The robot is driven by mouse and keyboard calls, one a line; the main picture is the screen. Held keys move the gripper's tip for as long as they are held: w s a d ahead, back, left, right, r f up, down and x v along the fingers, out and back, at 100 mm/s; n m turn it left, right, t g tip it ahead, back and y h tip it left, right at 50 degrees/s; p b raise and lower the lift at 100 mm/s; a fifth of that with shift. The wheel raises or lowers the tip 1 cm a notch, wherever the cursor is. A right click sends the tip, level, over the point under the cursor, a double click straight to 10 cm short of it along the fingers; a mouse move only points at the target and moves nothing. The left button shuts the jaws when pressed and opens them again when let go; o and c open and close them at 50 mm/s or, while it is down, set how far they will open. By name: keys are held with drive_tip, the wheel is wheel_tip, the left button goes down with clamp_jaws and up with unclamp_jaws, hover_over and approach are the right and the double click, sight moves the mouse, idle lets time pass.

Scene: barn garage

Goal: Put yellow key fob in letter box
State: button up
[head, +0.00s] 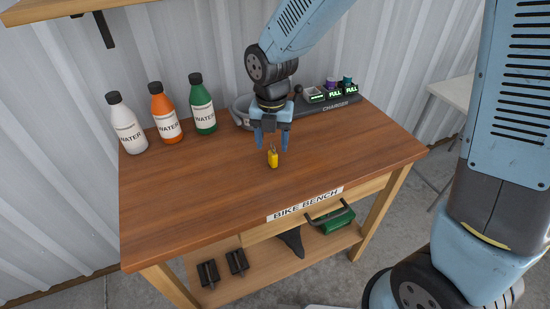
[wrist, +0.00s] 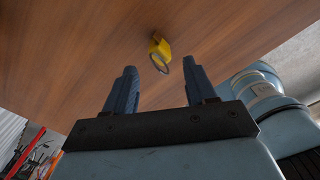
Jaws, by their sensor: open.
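The yellow key fob (head: 273,159) lies on the wooden bench top, with a small metal ring at its end. It also shows in the wrist view (wrist: 158,47), just beyond the fingertips, with its ring towards the right finger. My gripper (head: 272,145) is open and empty, close to the fob and pointing down at the bench; its two blue fingers show in the wrist view (wrist: 160,78). I cannot tell whether a finger touches the ring. No letter box can be made out in either view.
The bench (head: 190,215) is labelled "BIKE BENCH". White (head: 127,125), orange (head: 165,115) and green (head: 202,105) water bottles stand at its back left. A charger (head: 345,103) with several items sits at the back right. The front and left of the top are clear.

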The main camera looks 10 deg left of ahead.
sight(272, 155)
drive_tip(key=shift+s+f, duration=0.15)
drive_tip(key=shift+f, duration=2.6)
drive_tip(key=shift+c, duration=0.2)
clamp_jaws()
